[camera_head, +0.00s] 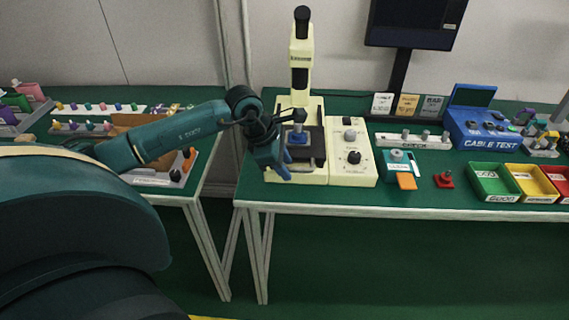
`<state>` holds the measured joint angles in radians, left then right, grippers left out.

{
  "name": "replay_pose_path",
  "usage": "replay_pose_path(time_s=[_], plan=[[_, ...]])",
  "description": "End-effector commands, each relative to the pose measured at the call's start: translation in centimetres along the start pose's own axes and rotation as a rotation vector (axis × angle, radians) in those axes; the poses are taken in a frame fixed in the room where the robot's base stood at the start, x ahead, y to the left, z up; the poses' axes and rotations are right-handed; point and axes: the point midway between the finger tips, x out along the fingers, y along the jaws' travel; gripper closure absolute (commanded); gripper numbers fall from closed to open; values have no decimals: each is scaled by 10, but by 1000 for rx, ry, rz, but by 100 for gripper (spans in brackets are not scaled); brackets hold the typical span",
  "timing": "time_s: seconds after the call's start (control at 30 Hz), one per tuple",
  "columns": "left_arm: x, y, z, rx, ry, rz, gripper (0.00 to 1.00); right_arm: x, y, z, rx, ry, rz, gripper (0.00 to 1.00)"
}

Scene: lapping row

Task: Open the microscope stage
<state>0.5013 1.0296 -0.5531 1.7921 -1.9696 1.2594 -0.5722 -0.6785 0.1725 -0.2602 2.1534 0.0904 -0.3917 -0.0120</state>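The cream microscope (301,82) stands upright at the left end of the right-hand green table. Its dark stage (317,150) sits low at the front of its base, with a small blue piece (298,138) under the objective. My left gripper (287,175) points down at the front left edge of the stage and hides part of that side. It overlaps the stage edge in the picture; I cannot tell whether it touches. Its fingers are seen side-on, so their gap is unclear. My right gripper is out of view.
A cream control box (362,163) with knobs adjoins the microscope on the right. Further right are a small orange-fronted device (406,181), a red part (444,179), a blue cable tester (480,128) and green, yellow and red bins. A gap separates the two tables.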

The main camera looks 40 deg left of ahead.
Motion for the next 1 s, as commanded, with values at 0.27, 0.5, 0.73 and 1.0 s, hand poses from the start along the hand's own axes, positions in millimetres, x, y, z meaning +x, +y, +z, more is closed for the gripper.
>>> replay_pose_path(time_s=[0.27,0.5,0.73,1.0], plan=[[-47,2,-1,2,2,6,66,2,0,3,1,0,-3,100],[-99,1,-1,1,2,4,66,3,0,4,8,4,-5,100],[-126,0,0,1,0,0,66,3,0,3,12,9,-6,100],[-129,0,0,1,0,-2,66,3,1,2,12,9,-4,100]])
